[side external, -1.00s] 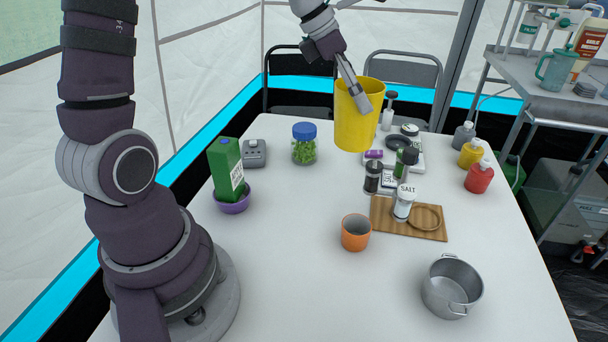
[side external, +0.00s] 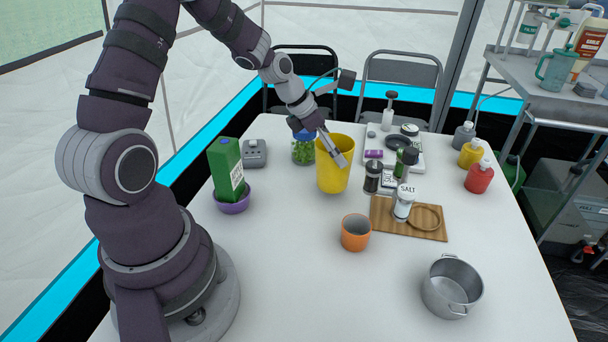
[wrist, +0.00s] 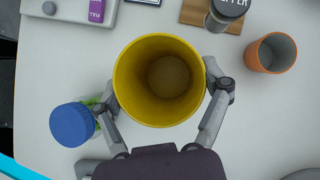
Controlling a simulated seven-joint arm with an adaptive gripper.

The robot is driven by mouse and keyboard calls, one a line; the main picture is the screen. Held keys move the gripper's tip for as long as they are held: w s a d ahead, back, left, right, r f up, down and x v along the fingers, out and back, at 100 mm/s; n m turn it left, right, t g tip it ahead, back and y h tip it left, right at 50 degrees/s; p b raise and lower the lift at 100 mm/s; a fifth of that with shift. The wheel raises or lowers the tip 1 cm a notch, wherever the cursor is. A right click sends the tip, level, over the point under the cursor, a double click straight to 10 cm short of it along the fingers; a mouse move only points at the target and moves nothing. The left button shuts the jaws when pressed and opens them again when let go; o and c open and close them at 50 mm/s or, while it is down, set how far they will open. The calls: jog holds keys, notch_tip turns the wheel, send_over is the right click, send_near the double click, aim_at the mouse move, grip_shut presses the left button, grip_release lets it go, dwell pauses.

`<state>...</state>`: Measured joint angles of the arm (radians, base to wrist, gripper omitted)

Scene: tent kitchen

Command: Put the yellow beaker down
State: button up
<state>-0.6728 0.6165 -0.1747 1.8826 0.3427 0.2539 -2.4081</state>
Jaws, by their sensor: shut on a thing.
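The yellow beaker (side external: 333,176) is upright at the middle of the white table, and it also shows in the wrist view (wrist: 124,85) with its open mouth facing the camera. My gripper (side external: 336,148) is shut on it, with one finger on each side of its wall in the wrist view (wrist: 160,92). The beaker looks empty. Its base is at or very near the table top; I cannot tell whether it touches.
A jar with a blue lid (side external: 303,150) stands close at the beaker's left. A pepper grinder (side external: 372,178) is close at its right. An orange cup (side external: 356,232) stands in front, beside a wooden board (side external: 426,230). A green carton (side external: 226,168) sits in a purple bowl (side external: 233,205).

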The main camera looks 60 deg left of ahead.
jog(key=shift+f, duration=0.9)
jog(key=o, duration=1.1)
jog(key=shift+f, duration=0.1)
